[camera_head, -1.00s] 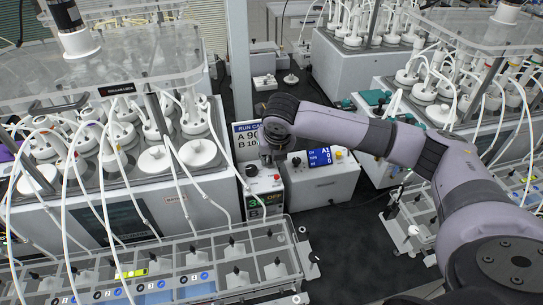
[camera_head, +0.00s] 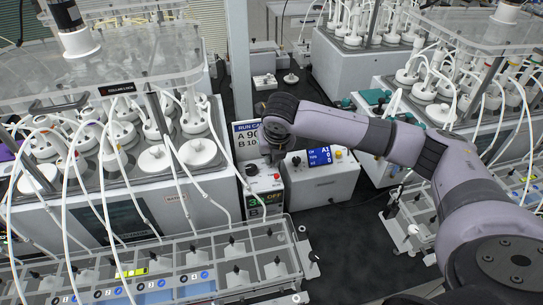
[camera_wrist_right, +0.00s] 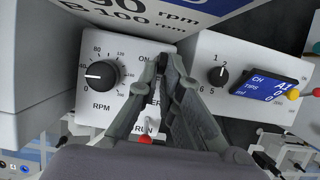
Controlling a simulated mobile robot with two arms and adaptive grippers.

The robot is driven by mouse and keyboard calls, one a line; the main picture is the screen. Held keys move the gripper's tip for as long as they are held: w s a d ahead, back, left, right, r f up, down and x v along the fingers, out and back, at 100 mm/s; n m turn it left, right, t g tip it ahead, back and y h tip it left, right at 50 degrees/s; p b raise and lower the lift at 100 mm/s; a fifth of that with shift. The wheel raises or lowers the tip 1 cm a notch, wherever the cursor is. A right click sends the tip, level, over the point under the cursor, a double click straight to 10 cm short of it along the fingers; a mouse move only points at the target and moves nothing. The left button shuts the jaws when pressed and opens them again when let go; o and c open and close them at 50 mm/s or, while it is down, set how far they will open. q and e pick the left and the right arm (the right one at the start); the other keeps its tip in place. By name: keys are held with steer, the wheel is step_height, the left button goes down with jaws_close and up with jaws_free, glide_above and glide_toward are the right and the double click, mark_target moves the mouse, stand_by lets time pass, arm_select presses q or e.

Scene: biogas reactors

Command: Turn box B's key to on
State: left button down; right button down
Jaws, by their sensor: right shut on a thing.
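A small white control box (camera_head: 265,187) with a green and orange display reading OFF stands below the run card, to the left of a second white box. The key is hidden between the fingertips. In the head view my right gripper (camera_head: 276,157) points down at the box. My left gripper is not in view.
The white box with a blue display (camera_head: 320,180) stands close on the right. A run card (camera_head: 246,140) is behind.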

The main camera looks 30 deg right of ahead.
steer(key=shift+w+a+r+m+h+p, duration=0.15)
steer(key=shift+a+m+h+p, duration=0.1)
steer(key=shift+m+p, duration=0.8)
steer(key=shift+s+a+r+m+h+p, duration=0.2)
steer(key=shift+m+p, duration=0.35)
steer(key=shift+p, duration=0.85)
steer(key=shift+w+f+m+g+h+p, duration=0.1)
steer(key=shift+w+m+g+h+p, duration=0.1)
steer(key=shift+m+g+h+p, duration=0.15)
steer(key=shift+m, duration=0.55)
steer(key=shift+w+f+m+g+h+p, duration=0.2)
steer(key=shift+m+g+h+p, duration=0.15)
steer(key=shift+m, duration=0.55)
steer(key=m, duration=0.1)
steer(key=m+g, duration=0.1)
steer(key=m, duration=0.1)
steer(key=m+h, duration=0.1)
steer(key=shift+w+a+m, duration=0.2)
steer(key=shift+w+m, duration=0.1)
steer(key=shift+m, duration=0.1)
steer(key=shift+g, duration=0.3)
steer(key=c, duration=1.8)
jaws_free()
steer(key=shift+o, duration=0.2)
